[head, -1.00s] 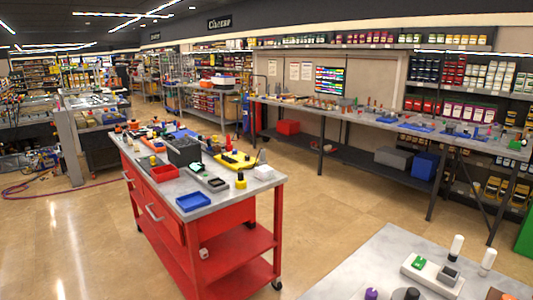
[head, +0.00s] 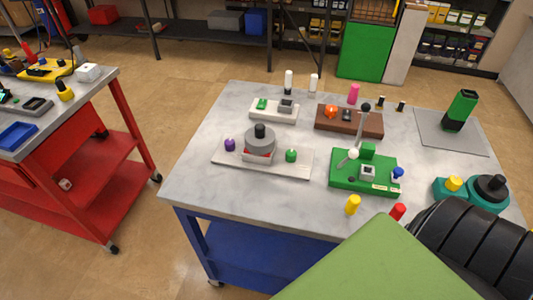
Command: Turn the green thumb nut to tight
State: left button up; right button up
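A round green knob (head: 291,155), which looks like the green thumb nut, sits on the right part of a pale flat base plate (head: 225,163). A grey cylindrical pump body (head: 260,141) with a black top stands in the middle of that plate. A purple knob (head: 230,144) sits on its left part. The marking that would tell tight from loose is too small to read. Neither of my grippers shows in the head view.
The plate lies on a grey-topped workbench (head: 200,185). Beside it are a white block (head: 259,115), a brown block (head: 335,130) and a green fixture (head: 345,184) with a lever. A green panel and black ribbed form cover the lower right. A red cart (head: 90,190) stands left.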

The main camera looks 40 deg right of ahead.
aim_at(291, 154)
jog(key=z, duration=1.3)
